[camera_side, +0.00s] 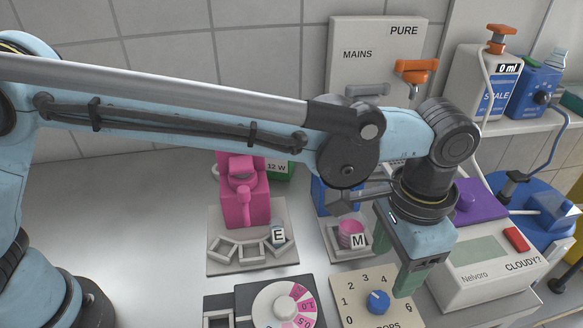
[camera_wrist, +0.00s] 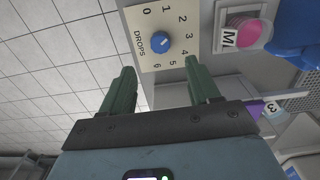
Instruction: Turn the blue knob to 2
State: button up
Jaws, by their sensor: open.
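The blue knob (camera_side: 378,302) sits on a cream dial panel (camera_side: 341,284) marked DROPS, with numbers from 0 to 6 around it. Its pale mark points up and left in the side view, toward the 2 and 3 side; the exact number is hard to read. In the wrist view the knob (camera_wrist: 160,43) lies just beyond and between the fingertips. My gripper (camera_side: 396,270) is above the panel with its green fingers apart. In the wrist view my gripper (camera_wrist: 159,66) is empty, and neither finger appears to touch the knob.
A white Nelvoro meter (camera_side: 485,267) stands close on the right. A pink device (camera_side: 240,190) is farther back.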

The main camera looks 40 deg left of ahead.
jog(key=shift+r, duration=1.35)
jog(key=w+a+r+n+t+h, duration=0.1)
jog(key=a+r+n, duration=0.15)
jog(key=a, duration=0.75)
jog(key=w+a+r+n+t, duration=0.2)
jog(key=a+r, duration=0.1)
jog(key=a, duration=0.7)
jog(key=s+a+f+n+t, duration=0.2)
jog(key=s+a+f, duration=0.1)
jog(key=a, duration=0.6)
jog(key=s+a+f+n+t+y, duration=0.1)
jog(key=s+a+f+n+t, duration=0.1)
jog(key=a, duration=0.6)
jog(key=shift+s+a+f, duration=0.35)
jog(key=shift+s+f, duration=0.1)
jog(key=shift+s, duration=0.45)
jog(key=shift+c, duration=0.4)
